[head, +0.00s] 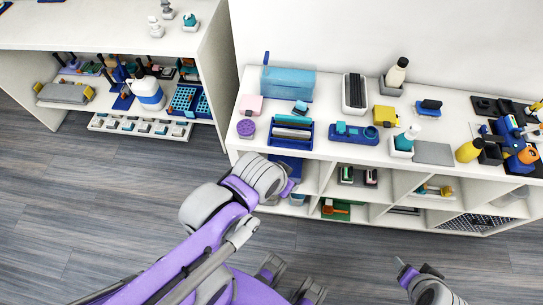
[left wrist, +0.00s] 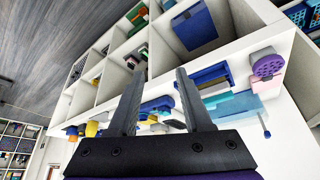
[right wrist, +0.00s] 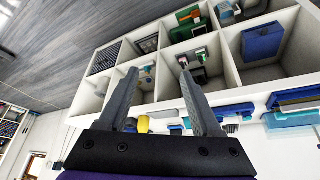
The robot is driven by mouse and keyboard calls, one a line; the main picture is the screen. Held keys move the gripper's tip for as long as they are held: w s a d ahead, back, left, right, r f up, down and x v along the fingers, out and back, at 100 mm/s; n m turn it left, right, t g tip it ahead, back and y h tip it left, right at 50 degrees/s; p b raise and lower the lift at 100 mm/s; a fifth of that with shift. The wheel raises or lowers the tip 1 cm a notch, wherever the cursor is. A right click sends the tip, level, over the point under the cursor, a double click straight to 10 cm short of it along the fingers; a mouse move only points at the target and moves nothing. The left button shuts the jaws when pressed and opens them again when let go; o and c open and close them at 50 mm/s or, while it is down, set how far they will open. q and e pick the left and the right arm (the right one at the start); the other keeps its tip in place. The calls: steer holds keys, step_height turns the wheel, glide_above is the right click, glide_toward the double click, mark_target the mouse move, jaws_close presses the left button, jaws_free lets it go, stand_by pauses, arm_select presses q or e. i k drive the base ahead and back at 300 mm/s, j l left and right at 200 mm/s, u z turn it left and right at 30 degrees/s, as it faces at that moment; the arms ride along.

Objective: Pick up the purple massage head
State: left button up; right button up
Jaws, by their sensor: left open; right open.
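The purple massage head (head: 246,128) is a round, dotted disc lying on the white shelf top, near its left front corner. It also shows at the right of the left wrist view (left wrist: 268,66). My left gripper (head: 290,188) is near the front of the shelf, to the right of the disc and nearer to me, apart from it. In the left wrist view its two fingers (left wrist: 161,72) are spread with nothing between them. My right gripper (head: 402,262) is far to the right, in front of the shelf; its fingers (right wrist: 160,71) are open and empty.
A pink block (head: 250,105) lies just behind the disc, and a blue tray (head: 308,142) stands right of it. A clear blue box (head: 288,83) is at the back. Open cubbies (head: 315,176) lie below the shelf top. A second shelf unit (head: 215,60) stands left.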

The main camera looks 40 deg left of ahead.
mark_target(246, 127)
steer(key=u, duration=1.7)
